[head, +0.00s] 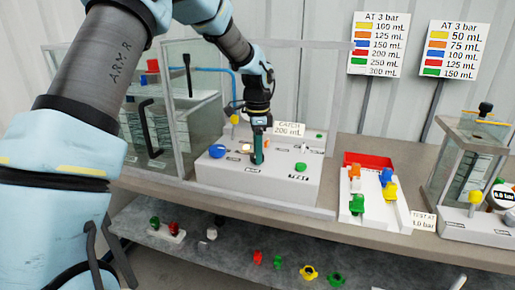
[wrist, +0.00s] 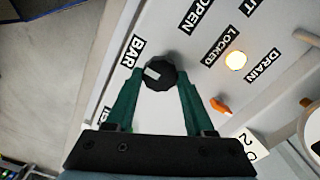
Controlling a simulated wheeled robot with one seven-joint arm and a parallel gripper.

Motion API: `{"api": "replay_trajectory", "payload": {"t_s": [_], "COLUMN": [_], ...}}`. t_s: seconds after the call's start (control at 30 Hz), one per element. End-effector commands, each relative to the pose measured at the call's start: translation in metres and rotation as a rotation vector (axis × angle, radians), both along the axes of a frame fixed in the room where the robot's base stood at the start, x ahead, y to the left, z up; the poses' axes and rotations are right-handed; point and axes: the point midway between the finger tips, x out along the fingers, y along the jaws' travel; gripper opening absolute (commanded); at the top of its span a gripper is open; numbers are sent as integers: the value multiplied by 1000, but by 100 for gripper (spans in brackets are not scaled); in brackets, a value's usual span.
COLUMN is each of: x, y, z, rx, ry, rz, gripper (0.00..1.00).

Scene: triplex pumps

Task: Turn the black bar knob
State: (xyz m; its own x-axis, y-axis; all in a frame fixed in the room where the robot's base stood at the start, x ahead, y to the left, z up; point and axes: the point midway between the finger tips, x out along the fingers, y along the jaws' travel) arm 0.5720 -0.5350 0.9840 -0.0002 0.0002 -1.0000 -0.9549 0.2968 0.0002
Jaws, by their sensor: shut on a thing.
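The black knob (wrist: 160,71) sits on the white-grey panel next to the BAR label (wrist: 137,52) in the wrist view. It is round with faceted edges and a light mark on its top. My gripper (wrist: 159,78) has its two green fingers on either side of the knob and is shut on it. In the head view my gripper (head: 257,152) points down onto the top of the light grey pump box (head: 255,188). The knob cannot be made out there behind the fingers.
A lit lamp (wrist: 236,60) and an orange lever (wrist: 220,106) are on the panel to the right of the knob. A blue knob (head: 217,151) and green knob (head: 301,167) flank my gripper. A clear glass panel (head: 182,90) stands left. A tray of coloured parts (head: 374,200) lies right.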

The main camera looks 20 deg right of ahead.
Motion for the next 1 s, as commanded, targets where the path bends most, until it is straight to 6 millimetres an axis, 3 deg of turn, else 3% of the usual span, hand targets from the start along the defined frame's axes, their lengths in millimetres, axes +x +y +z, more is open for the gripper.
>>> {"api": "replay_trajectory", "payload": {"t_s": [0.4, 1.0], "x": [-1, -1], "y": [-1, -1], "z": [2, 0], "rx": [-3, -4], "ry": [-1, -1], "rz": [-273, -351], "gripper": [0, 0]}}
